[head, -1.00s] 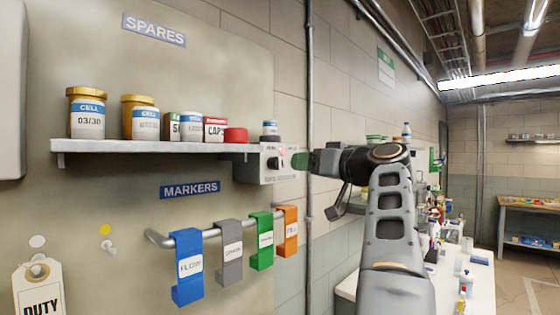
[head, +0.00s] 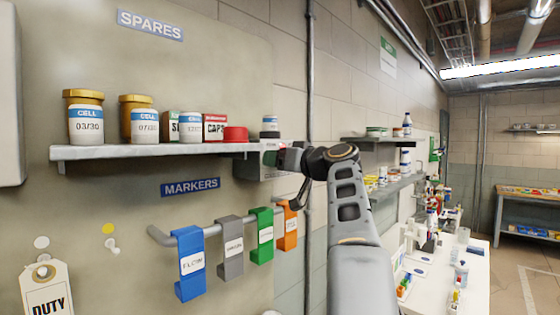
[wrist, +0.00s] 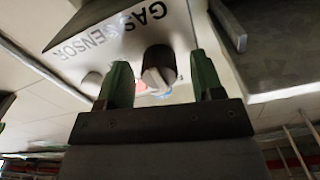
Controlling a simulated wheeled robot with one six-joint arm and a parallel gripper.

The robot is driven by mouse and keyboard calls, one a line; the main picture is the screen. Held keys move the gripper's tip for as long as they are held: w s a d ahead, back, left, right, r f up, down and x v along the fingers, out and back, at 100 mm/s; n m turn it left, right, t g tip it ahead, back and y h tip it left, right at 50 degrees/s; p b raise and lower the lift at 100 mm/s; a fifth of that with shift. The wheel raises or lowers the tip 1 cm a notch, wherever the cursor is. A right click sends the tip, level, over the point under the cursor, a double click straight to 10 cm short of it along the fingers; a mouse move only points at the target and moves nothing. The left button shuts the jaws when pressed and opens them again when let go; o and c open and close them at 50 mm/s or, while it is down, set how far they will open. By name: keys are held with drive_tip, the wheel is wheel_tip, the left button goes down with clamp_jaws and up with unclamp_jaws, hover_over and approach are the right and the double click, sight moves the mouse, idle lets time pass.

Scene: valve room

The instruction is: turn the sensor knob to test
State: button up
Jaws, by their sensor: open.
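The gas sensor (wrist: 125,42) is a pale box lettered "GAS SENSOR", seen close and tilted in the wrist view. Its dark round knob (wrist: 158,66) has a light grip bar across the front. My gripper (wrist: 162,70) is open, with one green finger on each side of the knob and gaps showing on both sides. I cannot tell whether the fingertips reach past the knob's front. The knob's position marks are not readable. In the head view my gripper (head: 278,158) is at the sensor box, at the shelf's right end, and covers most of its face.
The shelf (head: 160,151) holds jars, boxes and a red cap left of the sensor. Below hangs a rail with blue (head: 189,265), grey, green and orange (head: 287,226) markers, the orange one close under my gripper. A workbench (head: 465,272) stands to the right.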

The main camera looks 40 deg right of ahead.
drive_tip(key=c, duration=0.9)
drive_tip(key=shift+m, duration=0.3)
drive_tip(key=shift+m+p, duration=2.15)
drive_tip(key=shift+m, duration=6.35)
drive_tip(key=shift+f+m, duration=0.1)
drive_tip(key=shift+m, duration=0.2)
drive_tip(key=o, duration=0.9)
